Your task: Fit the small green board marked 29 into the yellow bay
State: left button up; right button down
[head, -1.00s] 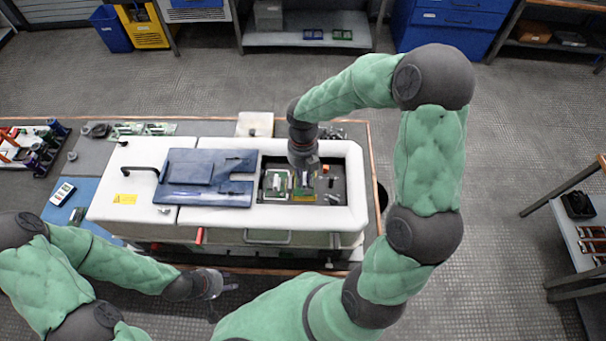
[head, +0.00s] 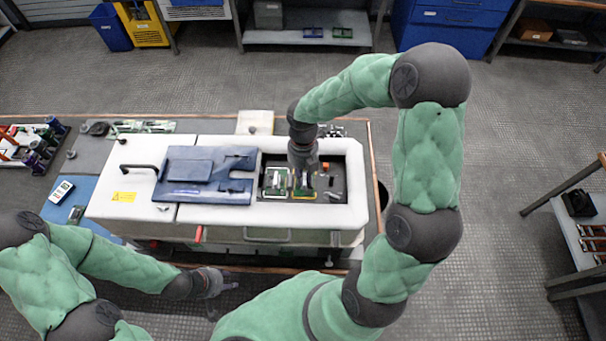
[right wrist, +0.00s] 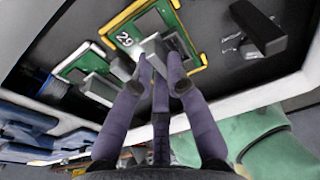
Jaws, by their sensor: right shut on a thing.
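The small green board marked 29 (right wrist: 123,40) shows in the right wrist view, with its number at the upper left and grey parts on it. It lies within the outline of the yellow bay (right wrist: 195,50); whether it is fully seated I cannot tell.
Another green board (head: 276,181) sits left of the yellow bay. A white cabinet rim (head: 355,190) surrounds the opening, with a blue cover (head: 205,175) on its left. A dark block (right wrist: 262,32) stands right of the bay in the right wrist view.

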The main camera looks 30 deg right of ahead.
jog(key=c, duration=1.2)
grip_release()
jog(key=shift+o, duration=0.2)
jog(key=shift+r, duration=0.1)
notch_tip(320, 180, up, 12)
jog(key=w, duration=0.1)
jog(key=shift+w+d, duration=0.3)
jog(key=shift+d, duration=0.15)
jog(key=shift+f, duration=0.2)
